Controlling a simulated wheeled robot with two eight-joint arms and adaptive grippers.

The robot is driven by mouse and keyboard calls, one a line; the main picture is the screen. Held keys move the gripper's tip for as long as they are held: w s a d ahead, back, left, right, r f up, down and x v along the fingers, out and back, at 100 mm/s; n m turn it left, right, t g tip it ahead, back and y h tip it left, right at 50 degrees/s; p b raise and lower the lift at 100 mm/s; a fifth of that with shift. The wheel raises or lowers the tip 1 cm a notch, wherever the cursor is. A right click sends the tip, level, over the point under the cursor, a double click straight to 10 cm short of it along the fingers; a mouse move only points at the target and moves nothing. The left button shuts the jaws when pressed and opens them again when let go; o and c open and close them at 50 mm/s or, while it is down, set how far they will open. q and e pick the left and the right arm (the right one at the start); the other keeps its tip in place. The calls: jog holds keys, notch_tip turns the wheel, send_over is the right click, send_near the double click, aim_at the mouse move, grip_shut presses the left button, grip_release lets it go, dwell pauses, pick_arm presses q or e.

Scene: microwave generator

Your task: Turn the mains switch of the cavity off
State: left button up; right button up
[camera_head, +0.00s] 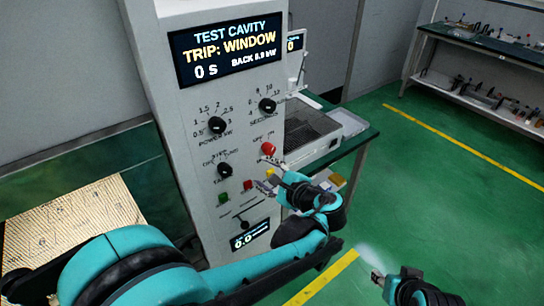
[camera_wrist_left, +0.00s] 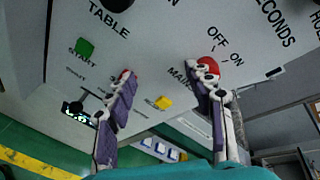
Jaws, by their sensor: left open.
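The mains switch, a red knob (camera_head: 268,148), sits on the right side of the grey cabinet front, below its OFF and ON labels. It also shows in the left wrist view (camera_wrist_left: 208,66), partly covered by the right-hand finger. Which label it points to cannot be told. My left gripper (camera_head: 267,172) is open just in front of the panel, below the knob. In the left wrist view its fingers (camera_wrist_left: 165,75) are apart, one overlapping the red knob, the other near a red button; contact cannot be told. My right gripper (camera_head: 377,277) is low at the bottom right, away from the cabinet.
The cabinet display (camera_head: 226,50) reads TRIP: WINDOW and 0 s. Black knobs (camera_head: 217,125) and a green button (camera_head: 223,198) share the panel. A bench with trays (camera_head: 345,121) stands behind right. Green floor at right is clear.

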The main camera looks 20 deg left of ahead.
aim_at(271, 152)
pick_arm(q)
jog(key=w+d+r+m+t+y, duration=0.2)
jog(key=w+d+m+y, duration=0.1)
jog(key=d, duration=0.3)
jog(key=b+x, duration=0.2)
jog(key=x, duration=0.5)
jog(key=shift+a+f, duration=0.15)
jog(key=shift+a, duration=0.1)
jog(key=c, duration=1.2)
